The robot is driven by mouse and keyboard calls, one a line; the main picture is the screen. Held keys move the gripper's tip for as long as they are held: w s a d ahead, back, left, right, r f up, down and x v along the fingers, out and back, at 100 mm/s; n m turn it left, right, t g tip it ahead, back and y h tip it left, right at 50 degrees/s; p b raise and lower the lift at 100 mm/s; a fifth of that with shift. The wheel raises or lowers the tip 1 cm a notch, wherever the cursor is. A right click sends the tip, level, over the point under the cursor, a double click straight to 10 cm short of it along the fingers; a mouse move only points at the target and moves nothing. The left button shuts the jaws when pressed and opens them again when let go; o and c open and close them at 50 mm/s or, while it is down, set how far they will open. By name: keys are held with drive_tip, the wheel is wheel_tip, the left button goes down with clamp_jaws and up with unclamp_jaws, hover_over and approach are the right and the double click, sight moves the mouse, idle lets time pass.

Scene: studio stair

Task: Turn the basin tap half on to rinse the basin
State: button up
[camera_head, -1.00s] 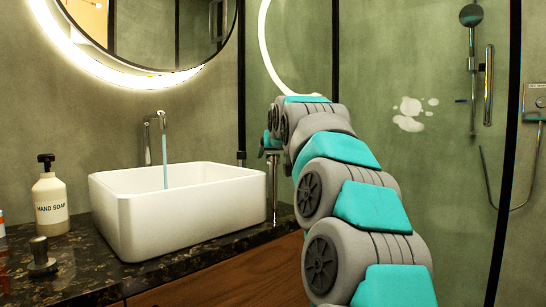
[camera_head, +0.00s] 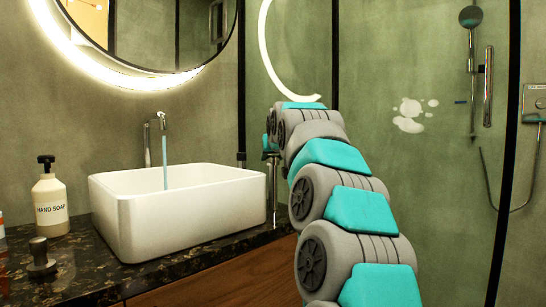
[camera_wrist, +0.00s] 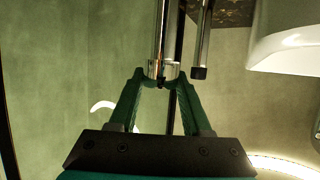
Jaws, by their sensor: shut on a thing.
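The white basin (camera_head: 150,222) stands on the dark counter, with a chrome spout (camera_head: 147,145) behind it. A bluish stream of water (camera_head: 165,165) runs from the spout into the basin. A slim chrome post (camera_head: 272,190) rises just right of the basin; its top is partly covered by my wrist. In the wrist view, my gripper (camera_wrist: 160,82) has its green fingers closed at the end of a chrome post (camera_wrist: 161,35), on a small tap handle (camera_wrist: 161,79). A second chrome rod (camera_wrist: 203,40) with a dark end is beside it. The handle's exact angle is unclear.
A hand soap bottle (camera_head: 50,200) and a short metal piece (camera_head: 40,258) are on the counter's left. A lit round mirror (camera_head: 160,30) hangs above the basin. The shower glass's black frame (camera_head: 510,170) stands at right. The basin's rim (camera_wrist: 285,45) is close to the gripper.

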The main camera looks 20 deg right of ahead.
clamp_jaws()
drive_tip(key=shift+r, duration=0.1)
drive_tip(key=shift+r+y+p, duration=0.2)
drive_tip(key=shift+y+p, duration=0.1)
drive_tip(key=shift+p, duration=0.55)
drive_tip(key=n+y+p, duration=0.1)
drive_tip(key=p, duration=0.1)
drive_tip(key=n+y+p, duration=0.1)
drive_tip(key=p, duration=0.2)
drive_tip(key=shift+r+n+y, duration=0.2)
drive_tip(key=shift+n+y, duration=0.2)
drive_tip(key=shift+n+y+p, duration=0.8)
drive_tip(key=shift+y+p, duration=0.1)
drive_tip(key=shift+p, duration=0.35)
drive_tip(key=n+y+p, duration=0.3)
drive_tip(key=shift+f+g, duration=0.3)
drive_tip(key=shift+f, duration=0.05)
drive_tip(key=shift+f+y+p, duration=0.1)
drive_tip(key=shift+y+p, duration=0.25)
drive_tip(key=shift+y, duration=0.15)
